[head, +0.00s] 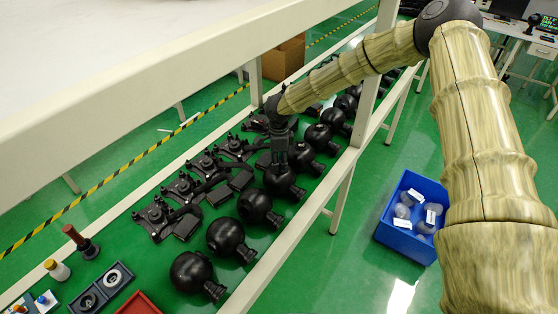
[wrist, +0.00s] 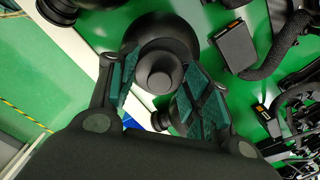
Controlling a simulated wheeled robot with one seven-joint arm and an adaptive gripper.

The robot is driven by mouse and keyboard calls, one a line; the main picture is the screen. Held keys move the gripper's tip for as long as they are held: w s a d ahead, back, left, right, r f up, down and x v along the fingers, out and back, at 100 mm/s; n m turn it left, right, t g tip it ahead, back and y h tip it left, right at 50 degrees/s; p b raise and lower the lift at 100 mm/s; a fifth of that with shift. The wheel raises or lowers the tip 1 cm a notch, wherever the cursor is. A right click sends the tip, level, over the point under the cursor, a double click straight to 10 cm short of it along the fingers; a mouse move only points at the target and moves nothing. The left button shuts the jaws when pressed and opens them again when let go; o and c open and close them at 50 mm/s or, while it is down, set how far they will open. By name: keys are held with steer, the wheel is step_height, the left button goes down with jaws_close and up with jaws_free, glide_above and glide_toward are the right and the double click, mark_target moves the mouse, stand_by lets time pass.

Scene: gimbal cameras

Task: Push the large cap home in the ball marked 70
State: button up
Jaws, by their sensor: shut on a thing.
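My gripper (head: 280,158) points down over a row of black balls on the green bench. One black ball (head: 280,181) is directly below the fingertips. In the wrist view my gripper (wrist: 160,90) has its green-padded fingers closed on either side of a round, stepped black piece, which looks like the large cap (wrist: 158,72). A larger black ball (wrist: 150,28) shows right behind the cap. I cannot tell whether the cap is seated in it or how deep. No number 70 is readable on any ball; the fingers hide part of the cap's sides.
More black balls (head: 225,236) stand in the row on both sides. Black gimbal frames with arms (head: 187,187) lie beside them. A white shelf (head: 120,75) overhangs the bench, with a white post at right. A blue bin (head: 388,235) stands on the floor.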

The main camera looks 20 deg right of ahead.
steer(key=shift+f, duration=0.3)
steer(key=o, duration=0.8)
steer(key=shift+c, duration=0.2)
step_height(320, 180, up, 12)
stand_by(0.4)
